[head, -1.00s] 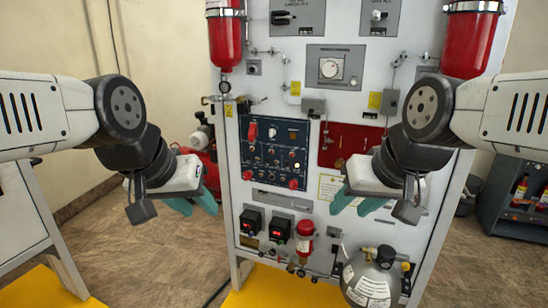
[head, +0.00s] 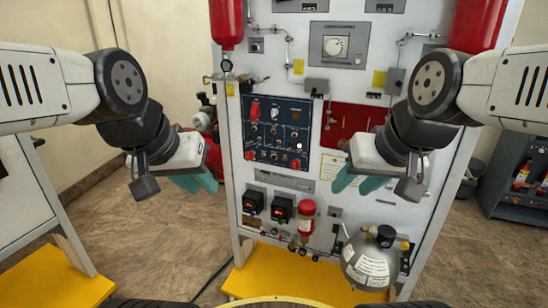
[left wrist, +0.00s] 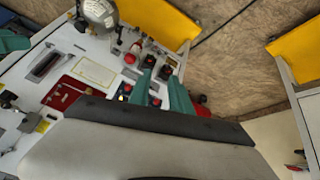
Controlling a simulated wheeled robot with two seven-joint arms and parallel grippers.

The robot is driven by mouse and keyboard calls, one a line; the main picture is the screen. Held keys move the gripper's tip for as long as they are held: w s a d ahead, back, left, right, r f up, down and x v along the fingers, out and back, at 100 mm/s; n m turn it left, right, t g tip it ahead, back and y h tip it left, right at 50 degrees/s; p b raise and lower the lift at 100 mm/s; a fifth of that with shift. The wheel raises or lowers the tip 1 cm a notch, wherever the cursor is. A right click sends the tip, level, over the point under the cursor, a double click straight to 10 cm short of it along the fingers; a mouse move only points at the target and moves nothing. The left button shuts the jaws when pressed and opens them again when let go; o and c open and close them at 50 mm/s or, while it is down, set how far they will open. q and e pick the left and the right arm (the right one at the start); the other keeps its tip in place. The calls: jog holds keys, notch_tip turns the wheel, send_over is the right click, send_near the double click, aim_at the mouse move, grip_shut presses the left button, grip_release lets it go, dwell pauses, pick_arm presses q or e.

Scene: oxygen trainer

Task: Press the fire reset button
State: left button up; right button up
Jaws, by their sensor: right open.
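The dark blue control panel (head: 275,130) with red knobs, switches and small buttons is on the front of the white trainer board. One small spot (head: 299,146) at its lower right shows bright white. The labels are too small to read, so I cannot tell which control is the fire reset button. My left gripper (head: 196,183) is open and empty, left of the board. In the left wrist view its teal fingers (left wrist: 162,90) stand apart, partly over the panel. My right gripper (head: 358,182) is open and empty, in front of the board, right of the panel.
A red plate (head: 350,122) is right of the panel. Below are two black boxes with red displays (head: 268,206), a small red bottle (head: 306,218) and a grey cylinder (head: 368,262). The board has a yellow base (head: 270,275).

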pick_arm(q)
grip_shut()
dwell(1.4)
